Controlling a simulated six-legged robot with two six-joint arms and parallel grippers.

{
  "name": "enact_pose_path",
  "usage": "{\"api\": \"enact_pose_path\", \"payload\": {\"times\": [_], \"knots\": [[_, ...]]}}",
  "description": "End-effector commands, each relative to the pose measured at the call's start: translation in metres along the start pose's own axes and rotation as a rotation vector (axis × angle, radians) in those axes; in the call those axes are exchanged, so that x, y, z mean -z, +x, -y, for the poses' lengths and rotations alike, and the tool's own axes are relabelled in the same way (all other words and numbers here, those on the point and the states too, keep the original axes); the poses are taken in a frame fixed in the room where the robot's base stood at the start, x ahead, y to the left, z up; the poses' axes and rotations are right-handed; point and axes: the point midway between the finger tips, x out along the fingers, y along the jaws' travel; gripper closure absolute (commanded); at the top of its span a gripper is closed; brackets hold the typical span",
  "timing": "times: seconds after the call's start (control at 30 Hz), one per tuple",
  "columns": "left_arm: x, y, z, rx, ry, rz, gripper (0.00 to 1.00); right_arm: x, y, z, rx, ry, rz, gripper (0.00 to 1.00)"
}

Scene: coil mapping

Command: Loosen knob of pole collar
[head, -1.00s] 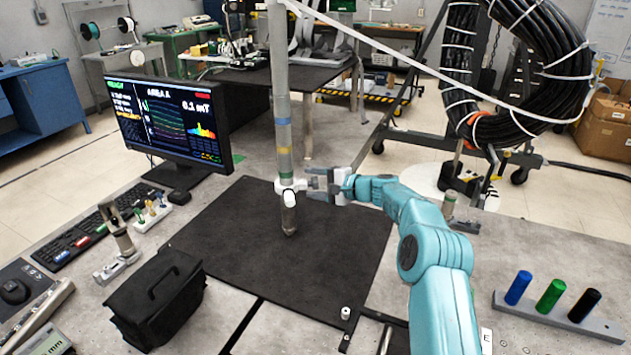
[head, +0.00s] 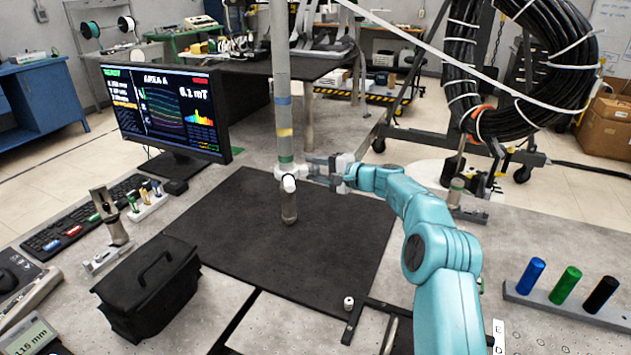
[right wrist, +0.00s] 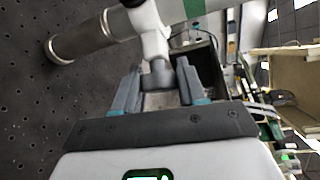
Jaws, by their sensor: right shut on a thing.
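A grey pole (head: 283,90) with blue, yellow and green bands stands upright over the black mat (head: 330,225). A white collar (head: 289,173) is around its lower part, below the green band, with a round white end facing the camera. My right gripper (head: 308,166) reaches in from the right at the collar. In the right wrist view, its fingers (right wrist: 157,85) are on either side of the grey knob (right wrist: 157,76) that sticks out from the white collar (right wrist: 150,25), and are shut on it. My left gripper is not in view.
A monitor (head: 165,110) and a black case (head: 148,285) stand left of the mat. A rack with blue, green and black cylinders (head: 566,285) is at the right. A big black cable coil (head: 465,60) hangs behind. A small white piece (head: 348,303) lies near the front.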

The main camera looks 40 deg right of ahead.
Motion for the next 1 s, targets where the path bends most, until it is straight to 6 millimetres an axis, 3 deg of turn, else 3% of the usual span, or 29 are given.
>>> {"api": "enact_pose_path", "payload": {"times": [0.27,0.3,0.37,0.73,0.87,1.0], "knots": [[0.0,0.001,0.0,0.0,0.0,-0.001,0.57,0.001,-0.001,-0.001,-0.001,-0.002,-0.001,0.9],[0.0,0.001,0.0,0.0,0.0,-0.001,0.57,0.001,-0.001,-0.001,-0.001,-0.002,-0.001,0.53],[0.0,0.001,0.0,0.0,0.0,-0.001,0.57,0.001,-0.001,-0.001,-0.001,-0.002,-0.001,0.38],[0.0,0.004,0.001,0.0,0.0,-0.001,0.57,0.001,-0.006,-0.002,-0.001,-0.001,-0.001,0.38],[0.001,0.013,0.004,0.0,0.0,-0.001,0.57,0.002,-0.028,-0.003,0.0,-0.002,-0.004,0.38],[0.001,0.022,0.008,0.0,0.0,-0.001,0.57,0.002,-0.065,-0.003,0.0,-0.002,-0.006,0.38]]}}
